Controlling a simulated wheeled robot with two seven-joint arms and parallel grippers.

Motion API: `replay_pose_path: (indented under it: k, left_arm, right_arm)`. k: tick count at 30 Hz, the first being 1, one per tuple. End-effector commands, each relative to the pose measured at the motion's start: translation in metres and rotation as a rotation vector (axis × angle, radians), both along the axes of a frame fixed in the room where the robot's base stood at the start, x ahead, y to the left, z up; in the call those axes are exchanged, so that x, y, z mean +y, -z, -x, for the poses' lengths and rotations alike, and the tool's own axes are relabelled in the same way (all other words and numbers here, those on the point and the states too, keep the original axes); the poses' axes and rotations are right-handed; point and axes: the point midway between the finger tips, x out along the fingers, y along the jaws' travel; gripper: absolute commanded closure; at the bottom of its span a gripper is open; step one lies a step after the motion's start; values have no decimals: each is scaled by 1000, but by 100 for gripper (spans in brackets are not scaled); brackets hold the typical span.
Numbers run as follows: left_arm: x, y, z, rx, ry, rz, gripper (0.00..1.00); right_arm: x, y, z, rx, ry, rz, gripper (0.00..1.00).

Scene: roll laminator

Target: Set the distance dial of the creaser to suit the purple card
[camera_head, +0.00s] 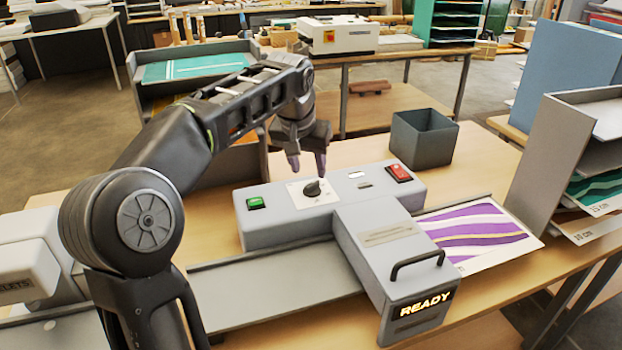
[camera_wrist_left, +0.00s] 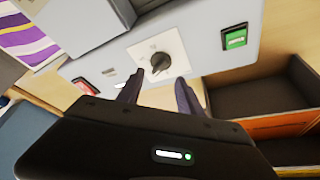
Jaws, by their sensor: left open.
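The creaser (camera_head: 290,220) is a grey machine on the wooden table, with a lit "READY" display on its front block. Its distance dial (camera_head: 313,189) is a black knob on a white plate, and it also shows in the left wrist view (camera_wrist_left: 160,63). The plate's marks are too small to read. The purple card (camera_head: 472,232), with white and gold waves, lies at the machine's right side. My left gripper (camera_head: 307,168) is open just behind and above the dial, with its fingertips apart from it. In the left wrist view the fingers (camera_wrist_left: 158,88) point towards the knob. My right gripper is not in view.
A green button (camera_head: 255,203) and a red switch (camera_head: 398,173) flank the dial. A dark square bin (camera_head: 423,138) stands behind the machine. A shelf rack (camera_head: 545,150) labelled in cm stands at right, and a tray unit (camera_head: 160,88) at back left.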

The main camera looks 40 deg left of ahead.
Motion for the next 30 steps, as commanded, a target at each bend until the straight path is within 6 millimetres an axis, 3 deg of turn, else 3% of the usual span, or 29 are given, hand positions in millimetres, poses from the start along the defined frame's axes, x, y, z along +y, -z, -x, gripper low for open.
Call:
replay_pose_path:
  k: [10, 21, 30]
  left_arm:
    - [6, 46, -18, 3, 0, 2, 57]
    - [7, 52, -20, 0, -1, 1, 58]
    - [7, 51, -20, 0, -1, 1, 82]
  right_arm:
    - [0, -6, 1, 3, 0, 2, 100]
    - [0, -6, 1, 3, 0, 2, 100]
    - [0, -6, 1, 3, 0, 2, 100]
